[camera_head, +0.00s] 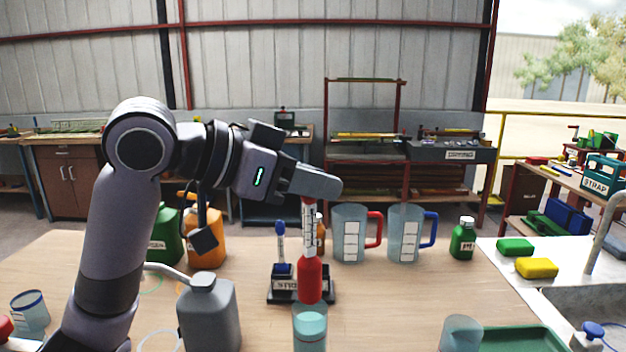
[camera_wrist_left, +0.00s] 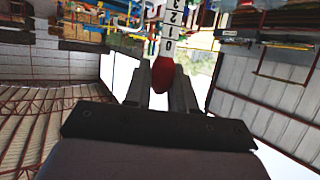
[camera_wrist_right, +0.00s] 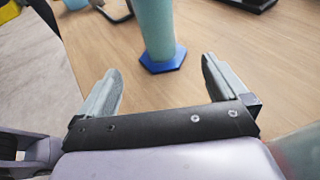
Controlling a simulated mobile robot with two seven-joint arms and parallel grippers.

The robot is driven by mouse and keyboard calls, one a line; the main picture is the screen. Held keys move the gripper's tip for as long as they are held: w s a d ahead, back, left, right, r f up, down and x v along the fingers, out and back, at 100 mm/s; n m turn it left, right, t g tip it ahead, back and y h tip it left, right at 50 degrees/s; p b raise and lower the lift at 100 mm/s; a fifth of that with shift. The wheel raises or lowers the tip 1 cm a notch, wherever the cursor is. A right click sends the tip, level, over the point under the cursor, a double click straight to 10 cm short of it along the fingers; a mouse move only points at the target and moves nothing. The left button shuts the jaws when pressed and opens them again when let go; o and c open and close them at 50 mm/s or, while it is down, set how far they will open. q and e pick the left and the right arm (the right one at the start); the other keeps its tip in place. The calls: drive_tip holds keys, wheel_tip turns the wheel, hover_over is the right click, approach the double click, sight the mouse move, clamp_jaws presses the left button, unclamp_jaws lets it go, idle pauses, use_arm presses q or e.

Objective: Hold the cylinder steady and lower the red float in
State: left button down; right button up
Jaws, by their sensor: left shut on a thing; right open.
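The red float (camera_head: 310,280) hangs upright, with a white scaled stem (camera_head: 308,222) above its red body. My left gripper (camera_head: 322,186) is shut on the stem's red top, which also shows in the left wrist view (camera_wrist_left: 163,74). The clear cylinder (camera_head: 310,335) with teal liquid stands below; the float's lower end lines up with its mouth, and I cannot tell whether it has entered. In the right wrist view the cylinder (camera_wrist_right: 156,25) stands upright on a blue hexagonal base (camera_wrist_right: 163,60). My right gripper (camera_wrist_right: 161,72) is open before it, not touching it.
A dark stand (camera_head: 328,284) with a blue-capped item is behind the cylinder. A grey jug (camera_head: 208,315) stands to the left. Two measuring jugs with red (camera_head: 349,235) and blue (camera_head: 406,235) handles stand behind. A beaker (camera_head: 461,334) and green tray (camera_head: 522,340) are at front right.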

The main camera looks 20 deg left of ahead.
sight(300, 274)
drive_tip(key=shift+x, duration=5.05)
drive_tip(key=shift+w+d, duration=0.1)
drive_tip(key=shift+c, duration=0.3)
drive_tip(key=c, duration=1.1)
use_arm(q)
drive_tip(key=shift+s+f, duration=0.1)
drive_tip(key=shift+f, duration=6.6)
